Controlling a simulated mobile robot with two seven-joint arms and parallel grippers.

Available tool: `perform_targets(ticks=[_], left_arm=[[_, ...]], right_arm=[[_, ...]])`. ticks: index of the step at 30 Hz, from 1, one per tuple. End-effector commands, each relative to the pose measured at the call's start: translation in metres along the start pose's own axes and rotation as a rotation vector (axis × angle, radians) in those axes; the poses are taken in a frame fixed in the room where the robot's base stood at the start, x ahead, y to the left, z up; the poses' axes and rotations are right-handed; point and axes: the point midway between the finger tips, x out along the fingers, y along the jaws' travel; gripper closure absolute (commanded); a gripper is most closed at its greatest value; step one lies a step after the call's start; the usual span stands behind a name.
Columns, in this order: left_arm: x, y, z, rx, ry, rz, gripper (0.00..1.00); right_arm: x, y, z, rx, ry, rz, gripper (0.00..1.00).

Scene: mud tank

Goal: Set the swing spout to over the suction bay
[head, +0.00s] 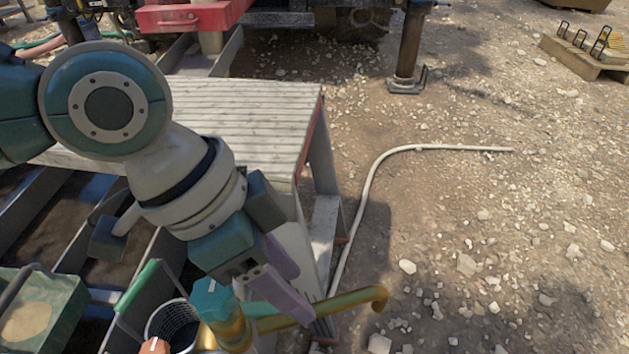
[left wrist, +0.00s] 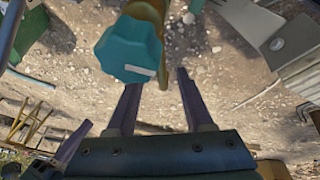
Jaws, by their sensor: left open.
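The swing spout (head: 345,302) is a brass pipe with a downturned end, on a brass post topped by a teal knob (head: 213,298). It points right in the head view, its end past the tank's side, above gravel. My left gripper (head: 302,296) is open, its two purple fingers at the spout just right of the knob. The left wrist view shows the knob (left wrist: 130,48) beyond the open fingers (left wrist: 157,82); I cannot tell whether they touch the pipe. Tank compartments with dark contents (head: 35,230) lie left; I cannot tell which is the suction bay. My right gripper is not in view.
A mesh basket (head: 172,322) and a green handle (head: 138,287) stand left of the post. A slatted platform (head: 255,110) lies behind my arm. A pale hose (head: 375,175) runs over the gravel. Open gravel lies to the right.

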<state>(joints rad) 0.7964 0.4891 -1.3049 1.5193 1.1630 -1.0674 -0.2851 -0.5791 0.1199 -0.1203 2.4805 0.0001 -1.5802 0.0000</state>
Motion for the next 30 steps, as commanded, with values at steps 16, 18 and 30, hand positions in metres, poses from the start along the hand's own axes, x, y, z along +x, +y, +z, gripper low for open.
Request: perform_targets(ticks=[16,18,30], left_arm=[[0.043,0.0,0.0,0.0,0.001,0.0,0.48],[0.043,0.0,0.0,0.0,0.001,0.0,0.48],[0.043,0.0,0.0,0.0,0.001,0.0,0.93]], right_arm=[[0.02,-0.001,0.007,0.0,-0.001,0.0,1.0],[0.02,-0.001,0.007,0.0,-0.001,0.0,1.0],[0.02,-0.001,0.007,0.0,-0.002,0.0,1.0]])
